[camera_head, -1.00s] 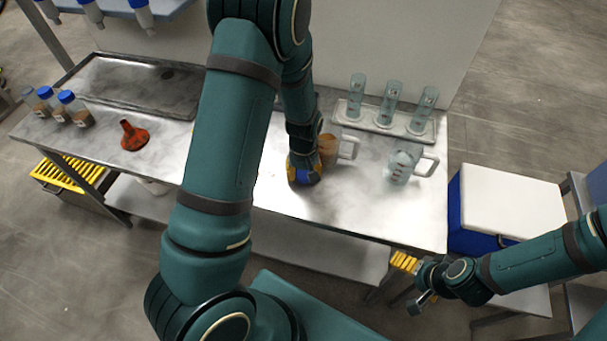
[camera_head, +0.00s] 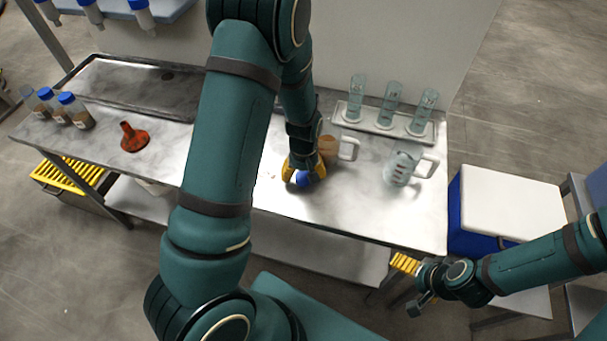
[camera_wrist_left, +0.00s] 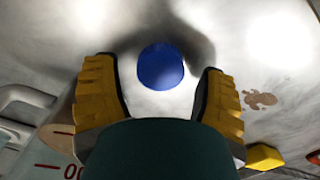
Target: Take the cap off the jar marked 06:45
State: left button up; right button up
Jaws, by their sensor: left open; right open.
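A round blue cap (camera_head: 303,180) is near the front of the steel bench; the wrist view shows it from above (camera_wrist_left: 160,67). My left gripper (camera_head: 302,172) points down around it, with its yellow fingers open (camera_wrist_left: 160,75) on either side and gaps between them and the cap. Any jar under the cap is hidden, and no 06:45 mark is readable. Several blue-capped jars (camera_head: 60,107) stand at the bench's left end, their labels too small to read. My right gripper (camera_head: 424,300) is open and empty, off the bench's front right.
A jug with brown contents (camera_head: 328,150) stands just behind my left gripper, and a clear jug (camera_head: 400,170) to the right. Glass cylinders stand in a rack (camera_head: 350,122) behind. An orange funnel (camera_head: 133,137) is at left. A blue-and-white cooler (camera_head: 510,200) stands right of the bench.

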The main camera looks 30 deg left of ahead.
aim_at(304, 177)
pick_arm(q)
notch_tip(304, 177, up, 11)
jog(key=p, duration=0.2)
jog(key=shift+r, duration=0.15)
jog(key=shift+s, duration=0.1)
